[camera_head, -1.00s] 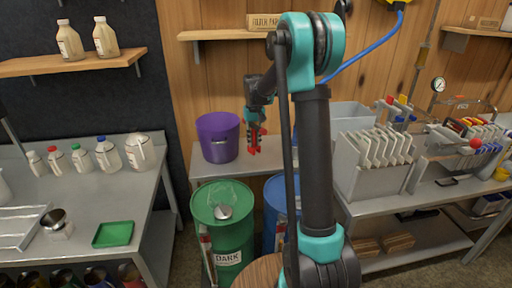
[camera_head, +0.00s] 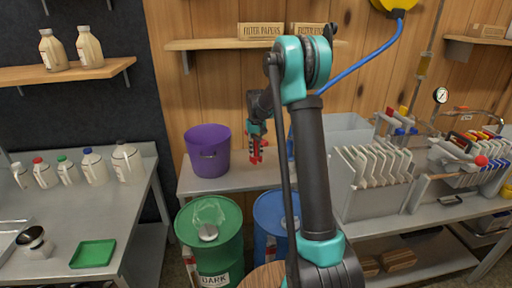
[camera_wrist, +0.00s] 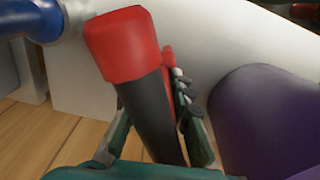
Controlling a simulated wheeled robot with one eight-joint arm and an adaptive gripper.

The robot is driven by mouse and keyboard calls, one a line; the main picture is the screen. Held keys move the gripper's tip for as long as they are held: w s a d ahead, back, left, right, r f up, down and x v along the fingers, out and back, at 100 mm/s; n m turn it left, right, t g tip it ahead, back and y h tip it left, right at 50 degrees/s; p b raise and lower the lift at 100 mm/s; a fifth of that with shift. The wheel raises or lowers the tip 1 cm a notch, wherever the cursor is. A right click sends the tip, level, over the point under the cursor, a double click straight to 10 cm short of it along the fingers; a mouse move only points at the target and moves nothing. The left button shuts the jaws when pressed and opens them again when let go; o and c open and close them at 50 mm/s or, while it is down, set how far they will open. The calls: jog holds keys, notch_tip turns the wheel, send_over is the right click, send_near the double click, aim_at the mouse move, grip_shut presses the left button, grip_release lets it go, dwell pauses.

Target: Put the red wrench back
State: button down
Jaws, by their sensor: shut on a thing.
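My gripper (camera_head: 257,133) hangs at the end of my arm over the bench between the barrels and the wooden wall, just right of the purple bucket (camera_head: 205,158). It is shut on a red and dark tool, which I take for the red wrench (camera_head: 256,151). In the wrist view the wrench (camera_wrist: 125,48) shows a thick red end and a dark shaft, tilted, between the green fingers (camera_wrist: 160,135) of my gripper. The rest of the wrench is hidden by the fingers. The purple bucket (camera_wrist: 265,115) also stands at the right of the wrist view.
A green barrel (camera_head: 222,249) and a blue barrel (camera_head: 268,222) stand before the bench (camera_head: 200,185). A filter press with upright plates (camera_head: 372,165) is at the right. A left table (camera_head: 130,215) carries jugs and a green tray (camera_head: 93,253). A shelf (camera_head: 210,44) hangs above.

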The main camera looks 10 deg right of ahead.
aim_at(256, 156)
jog(key=shift+f, duration=0.3)
jog(key=shift+f, duration=1.15)
jog(key=shift+f, duration=0.15)
jog(key=shift+f, duration=0.5)
jog(key=c, duration=1.3)
grip_release()
jog(key=shift+o, duration=0.5)
jog(key=o, duration=0.6)
jog(key=shift+c, duration=0.2)
